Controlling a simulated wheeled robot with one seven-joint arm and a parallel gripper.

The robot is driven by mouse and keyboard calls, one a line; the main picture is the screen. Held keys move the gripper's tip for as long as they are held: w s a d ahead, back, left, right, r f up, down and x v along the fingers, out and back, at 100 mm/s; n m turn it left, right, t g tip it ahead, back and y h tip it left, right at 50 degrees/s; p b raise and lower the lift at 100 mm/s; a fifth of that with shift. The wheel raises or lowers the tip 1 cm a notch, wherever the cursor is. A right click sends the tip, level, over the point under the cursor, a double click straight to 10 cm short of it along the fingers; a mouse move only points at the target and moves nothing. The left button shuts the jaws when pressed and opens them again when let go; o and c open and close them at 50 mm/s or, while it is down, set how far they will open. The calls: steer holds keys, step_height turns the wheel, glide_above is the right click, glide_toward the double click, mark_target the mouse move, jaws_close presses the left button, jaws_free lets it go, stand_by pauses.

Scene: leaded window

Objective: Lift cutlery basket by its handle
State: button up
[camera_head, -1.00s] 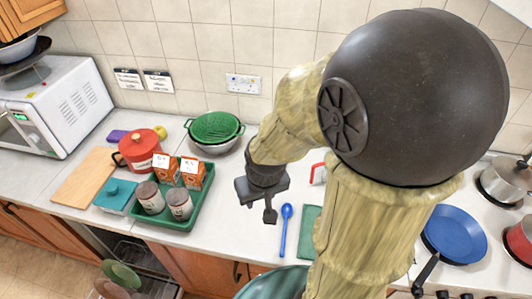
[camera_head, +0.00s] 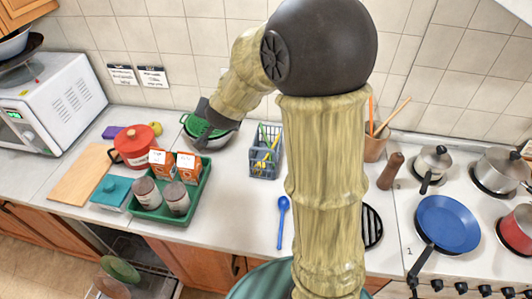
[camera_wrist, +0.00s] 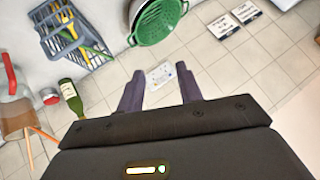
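The cutlery basket (camera_head: 263,170) is grey-blue and stands on the counter near the back wall, left of my arm column. Green and yellow utensils stick out of it. In the wrist view, the basket (camera_wrist: 58,44) is at upper left, apart from my fingers; I cannot make out its handle clearly. My gripper (camera_head: 204,138) is left of the basket, in front of the green colander in the head view. In the wrist view, my gripper (camera_wrist: 160,92) has its two fingers spread, with only tiled wall and a socket plate seen between them.
The green colander (camera_wrist: 157,22) sits close to my gripper. A green tray (camera_head: 152,212) with jars and cartons is at left. A blue spoon (camera_head: 281,222) lies in front of the basket. A green bottle (camera_wrist: 70,97) shows in the wrist view. A utensil pot (camera_head: 375,147) stands right.

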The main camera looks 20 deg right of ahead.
mark_target(264, 149)
steer(key=w+d+r+m+g+h, duration=0.1)
steer(key=w+d+m+h, duration=0.55)
steer(key=m, duration=0.35)
steer(key=s+f+m+g+y+p, duration=0.1)
steer(key=s+f+m+g+y, duration=0.1)
steer(key=s+f+m+g, duration=0.3)
steer(key=s+m+g, duration=0.1)
steer(key=m+g, duration=0.1)
steer(key=g, duration=0.2)
steer(key=shift+d+m+g, duration=0.3)
steer(key=shift+d, duration=0.05)
steer(key=shift+s+f, duration=0.1)
steer(key=shift+f, duration=0.1)
steer(key=p+x, duration=0.3)
steer(key=x, duration=0.9)
steer(key=shift+f, duration=0.1)
